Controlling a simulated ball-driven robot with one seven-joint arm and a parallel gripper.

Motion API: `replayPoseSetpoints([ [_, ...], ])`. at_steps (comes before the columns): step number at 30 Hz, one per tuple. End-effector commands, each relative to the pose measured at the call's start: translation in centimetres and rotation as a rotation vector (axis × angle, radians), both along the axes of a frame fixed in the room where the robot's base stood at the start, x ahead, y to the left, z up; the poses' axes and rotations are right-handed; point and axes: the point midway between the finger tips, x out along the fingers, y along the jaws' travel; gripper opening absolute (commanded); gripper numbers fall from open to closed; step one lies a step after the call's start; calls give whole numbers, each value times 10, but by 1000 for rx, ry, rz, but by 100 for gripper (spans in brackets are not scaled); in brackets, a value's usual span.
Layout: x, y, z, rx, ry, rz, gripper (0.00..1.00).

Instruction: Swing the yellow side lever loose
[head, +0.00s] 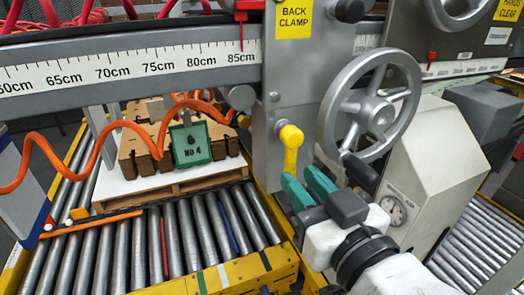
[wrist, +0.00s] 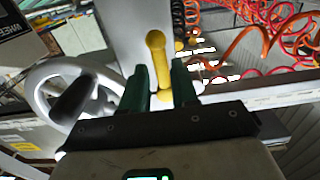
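The yellow side lever (head: 291,148) hangs from a round pivot on the grey back clamp plate (head: 277,90), pointing down in the head view. My gripper (head: 307,184), with two green fingers, is open just below and to the right of the lever. In the wrist view the lever (wrist: 156,62) shows upright beyond and between the two spread green fingers (wrist: 160,88). Nothing is held. The lower end of the lever is close to the fingertips; I cannot tell whether they touch.
A grey handwheel (head: 370,107) stands just right of the lever, close above my gripper. A scale beam (head: 130,70) runs left. Below it, cardboard blanks (head: 140,150) sit on a pallet over a roller conveyor (head: 150,245). An orange coiled hose (head: 60,165) hangs at left.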

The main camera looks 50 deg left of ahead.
Motion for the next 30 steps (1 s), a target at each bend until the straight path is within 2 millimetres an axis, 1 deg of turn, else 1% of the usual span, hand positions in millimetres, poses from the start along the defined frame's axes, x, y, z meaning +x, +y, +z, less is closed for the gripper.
replayPoseSetpoints([
  [14,11,29,0,0,-1,2,29],
  [16,8,30,3,19,48,2,29],
  [30,-13,38,10,184,449,3,29],
])
